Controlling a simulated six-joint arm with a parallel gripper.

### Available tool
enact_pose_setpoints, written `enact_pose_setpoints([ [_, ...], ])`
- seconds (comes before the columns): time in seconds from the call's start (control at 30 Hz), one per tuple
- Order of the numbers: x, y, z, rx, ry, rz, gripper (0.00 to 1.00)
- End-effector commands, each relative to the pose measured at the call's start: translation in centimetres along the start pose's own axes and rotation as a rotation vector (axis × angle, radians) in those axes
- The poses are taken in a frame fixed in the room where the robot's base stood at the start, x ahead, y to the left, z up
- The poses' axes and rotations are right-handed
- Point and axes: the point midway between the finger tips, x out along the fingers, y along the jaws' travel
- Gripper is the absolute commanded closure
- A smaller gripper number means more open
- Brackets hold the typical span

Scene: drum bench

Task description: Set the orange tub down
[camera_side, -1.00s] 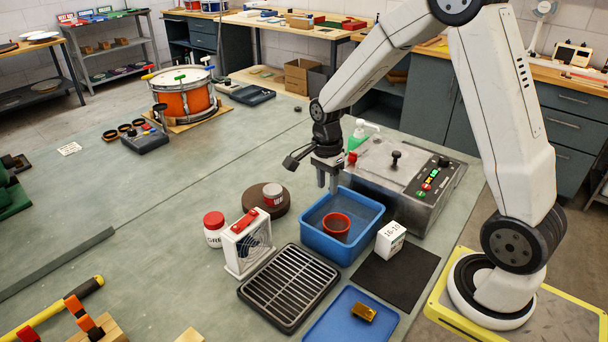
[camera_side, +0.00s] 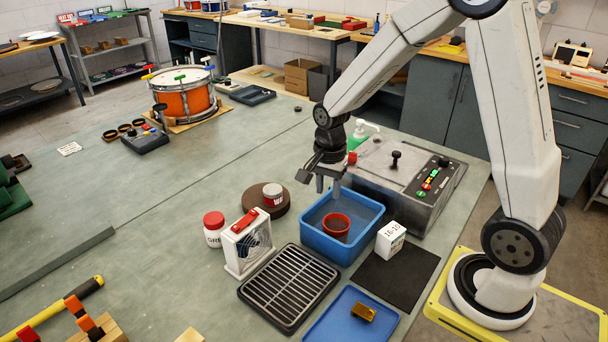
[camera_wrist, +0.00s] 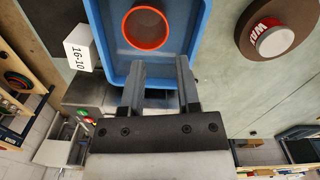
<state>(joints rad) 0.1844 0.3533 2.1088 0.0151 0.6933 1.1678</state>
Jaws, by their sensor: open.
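The orange tub (camera_side: 336,225) is a small round cup, orange-red with a dark inside. It sits upright on the floor of the blue bin (camera_side: 371,245), apart from the bin's walls as far as I can see. In the wrist view the tub (camera_wrist: 146,46) shows its round orange rim, just beyond my fingertips. My gripper (camera_side: 328,186) is above the back left edge of the blue bin, pointing down. In the wrist view my gripper (camera_wrist: 158,62) has its two fingers spread with nothing between them. It does not touch the tub.
A white 16-10 box (camera_side: 390,240) stands right of the bin by a black mat (camera_side: 405,285). A metal machine (camera_side: 405,190) stands behind. A white fan unit (camera_side: 246,246), wire rack (camera_side: 290,285) and brown disc with a can (camera_side: 258,199) lie left.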

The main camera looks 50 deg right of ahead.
Motion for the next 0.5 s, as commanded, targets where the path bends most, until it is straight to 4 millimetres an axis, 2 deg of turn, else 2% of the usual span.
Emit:
enact_pose_setpoints([
  [0.5, -1.0, 4.4, 6.0, -0.917, 0.121, -0.123, 0.59],
])
